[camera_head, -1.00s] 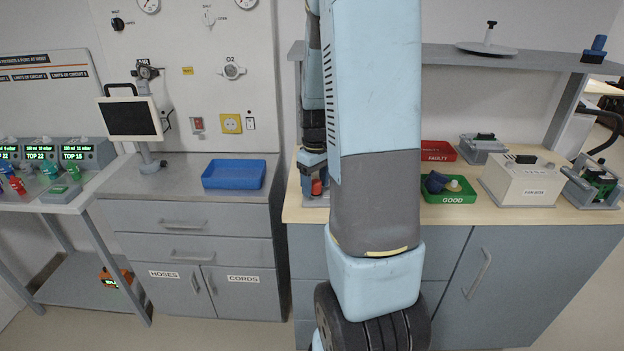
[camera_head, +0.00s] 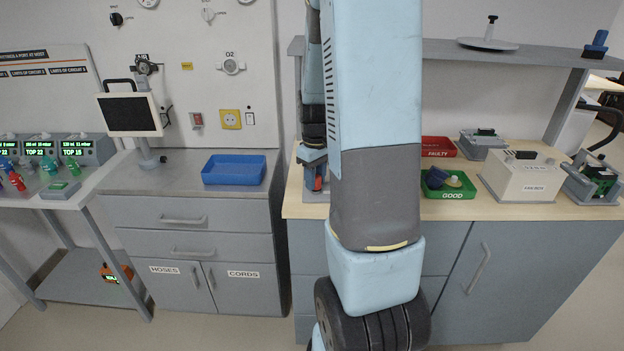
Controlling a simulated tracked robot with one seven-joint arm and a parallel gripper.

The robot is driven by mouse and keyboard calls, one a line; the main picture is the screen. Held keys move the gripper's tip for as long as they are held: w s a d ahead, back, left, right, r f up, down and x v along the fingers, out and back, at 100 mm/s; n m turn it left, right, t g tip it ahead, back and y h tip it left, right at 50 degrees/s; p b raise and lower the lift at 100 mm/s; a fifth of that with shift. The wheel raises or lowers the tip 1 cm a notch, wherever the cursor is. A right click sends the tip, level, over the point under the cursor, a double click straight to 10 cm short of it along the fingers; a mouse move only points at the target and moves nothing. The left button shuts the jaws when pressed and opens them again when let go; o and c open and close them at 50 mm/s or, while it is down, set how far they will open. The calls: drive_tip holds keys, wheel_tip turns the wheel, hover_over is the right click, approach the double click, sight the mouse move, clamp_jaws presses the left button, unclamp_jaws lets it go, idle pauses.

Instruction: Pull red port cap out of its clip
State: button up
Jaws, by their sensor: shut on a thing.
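My gripper (camera_head: 314,179) points down over the wooden worktop, just left of my large arm link. It is shut on the red port cap (camera_head: 319,184), which shows only as a small red patch at the fingers. A grey holder (camera_head: 311,196) shows a little below them on the worktop. Its clip is hidden, so I cannot tell whether the cap still sits in it.
My arm hides the worktop's middle. To its right are a red FAULTY tray (camera_head: 437,147), a green GOOD tray (camera_head: 465,190) and a white box (camera_head: 522,178). A blue tray (camera_head: 234,184) lies on the left counter. A grey shelf (camera_head: 460,57) runs above.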

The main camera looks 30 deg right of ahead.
drive_tip(key=shift+c, duration=0.8)
drive_tip(key=shift+r, duration=0.2)
drive_tip(key=shift+r, duration=1.35)
